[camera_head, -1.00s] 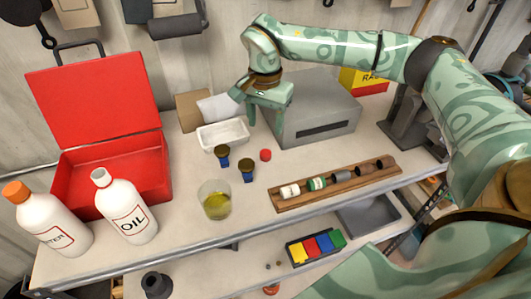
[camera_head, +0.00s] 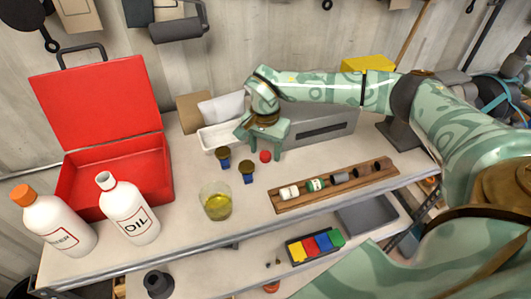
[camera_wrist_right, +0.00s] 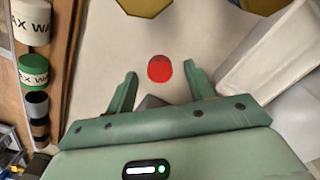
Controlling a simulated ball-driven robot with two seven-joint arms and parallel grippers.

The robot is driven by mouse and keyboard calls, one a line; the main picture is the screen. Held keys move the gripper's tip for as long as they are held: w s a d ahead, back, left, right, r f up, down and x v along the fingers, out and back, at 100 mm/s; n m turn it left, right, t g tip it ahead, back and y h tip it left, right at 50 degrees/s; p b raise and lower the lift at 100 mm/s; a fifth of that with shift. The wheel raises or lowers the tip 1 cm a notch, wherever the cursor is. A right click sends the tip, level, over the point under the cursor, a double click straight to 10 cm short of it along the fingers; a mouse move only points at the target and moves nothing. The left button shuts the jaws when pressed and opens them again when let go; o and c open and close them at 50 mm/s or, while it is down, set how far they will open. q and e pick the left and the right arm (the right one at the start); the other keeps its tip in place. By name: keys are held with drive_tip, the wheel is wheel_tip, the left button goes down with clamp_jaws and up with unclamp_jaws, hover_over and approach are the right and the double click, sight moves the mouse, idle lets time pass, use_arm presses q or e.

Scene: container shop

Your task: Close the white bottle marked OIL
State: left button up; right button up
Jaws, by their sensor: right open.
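The white bottle marked OIL (camera_head: 132,218) stands upright at the left of the bench, in front of the red toolbox. Its neck is open, with no cap on it. A small red cap (camera_head: 265,156) lies on the bench near the middle. My right gripper (camera_head: 260,148) is open and points down at the red cap. In the right wrist view the red cap (camera_wrist_right: 159,69) appears between the two fingertips, with a gap on either side; I cannot tell how far above it they are. My left gripper is not in view.
A white bottle with an orange cap (camera_head: 58,222) stands left of the OIL bottle. A glass of yellow liquid (camera_head: 216,207), two dark-capped blue items and a white tray (camera_head: 210,139) stand near the gripper. A wooden rack (camera_head: 345,192) and grey box (camera_head: 325,127) lie to the right.

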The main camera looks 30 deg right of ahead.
drive_tip(key=shift+f, duration=0.5)
drive_tip(key=c, duration=1.1)
drive_tip(key=shift+r, duration=0.15)
